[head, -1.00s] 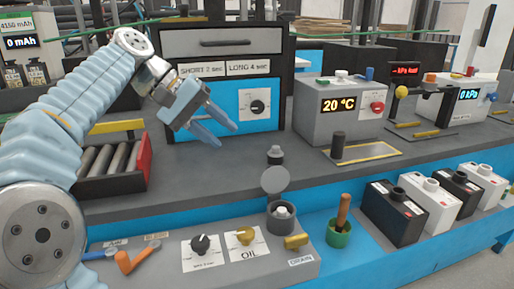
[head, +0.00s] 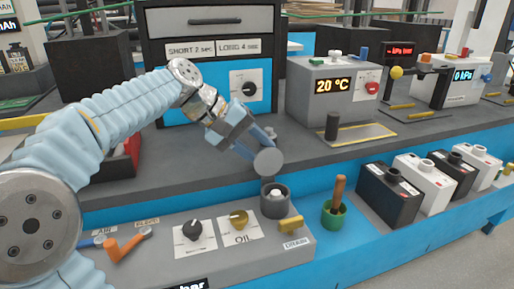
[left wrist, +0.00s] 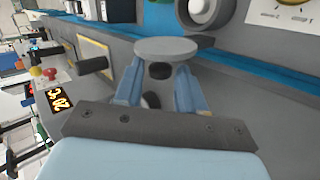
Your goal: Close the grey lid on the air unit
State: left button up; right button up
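The grey lid (head: 268,162) is a round disc standing raised behind the grey cup (head: 275,207) of the air unit (head: 270,244), so the cup is uncovered with a pale piece inside. My left gripper (head: 262,150) is just behind the lid, fingers pointing down toward it. In the left wrist view the lid (left wrist: 166,48) lies just beyond the fingertips of my left gripper (left wrist: 160,88). The two blue fingers are apart with no object clearly held; whether they touch the lid I cannot tell. My right gripper is not in view.
The air unit's front has a black knob (head: 193,229), a yellow oil knob (head: 238,219) and an orange lever (head: 124,246). A green pot (head: 335,215) with a brush stands right of it. Black and white batteries (head: 389,193) line the right. A temperature box (head: 318,93) stands behind.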

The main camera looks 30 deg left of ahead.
pick_arm(q)
jog(key=shift+c, duration=0.3)
grip_shut()
